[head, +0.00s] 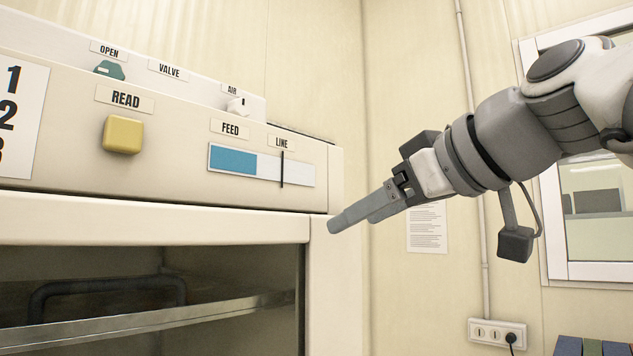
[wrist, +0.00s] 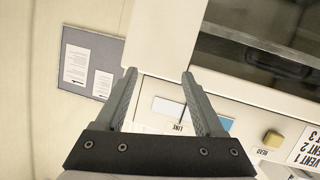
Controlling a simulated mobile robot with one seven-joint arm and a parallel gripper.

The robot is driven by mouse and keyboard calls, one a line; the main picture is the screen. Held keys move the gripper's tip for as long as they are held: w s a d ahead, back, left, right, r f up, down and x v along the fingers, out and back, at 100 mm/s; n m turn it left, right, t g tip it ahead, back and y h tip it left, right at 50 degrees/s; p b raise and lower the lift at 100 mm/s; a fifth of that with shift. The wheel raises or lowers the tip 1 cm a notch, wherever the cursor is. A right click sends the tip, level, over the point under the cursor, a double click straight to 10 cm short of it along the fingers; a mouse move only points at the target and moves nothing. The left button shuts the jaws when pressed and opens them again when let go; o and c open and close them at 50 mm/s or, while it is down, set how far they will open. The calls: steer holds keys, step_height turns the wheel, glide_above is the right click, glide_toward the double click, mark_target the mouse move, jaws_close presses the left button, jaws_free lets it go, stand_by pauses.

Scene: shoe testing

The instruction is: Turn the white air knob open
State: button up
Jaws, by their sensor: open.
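The white air knob (head: 238,105) sits under the AIR label on the upper ledge of the machine (head: 180,215) in the head view. Its lower part is hidden by the front panel's top edge. It has a dark mark on it. My gripper (head: 335,225) is in front of the machine's right corner, to the right of and lower than the knob, and apart from it. In the wrist view my gripper (wrist: 158,75) has its two fingers spread with nothing between them. I cannot make out the air knob in the wrist view.
A green knob (head: 109,70) is under OPEN, and a yellow READ button (head: 122,135) is on the front panel. A blue and white FEED gauge (head: 262,165) is at right. An open dark chamber with a metal shelf (head: 150,318) lies below. Free air surrounds my gripper.

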steer(key=s+a+r+n+y+p, duration=0.1)
steer(key=s+a+r+n+y, duration=0.15)
steer(key=r, duration=0.55)
steer(key=s+a+r+n+y, duration=0.15)
steer(key=r+n, duration=0.25)
steer(key=r, duration=0.4)
steer(key=y+p, duration=0.1)
steer(key=p, duration=0.4)
glide_toward(243, 108)
steer(key=x, duration=0.9)
steer(key=shift+w+a+r, duration=0.1)
steer(key=shift+w+a, duration=0.05)
steer(key=shift+a, duration=0.1)
jaws_close()
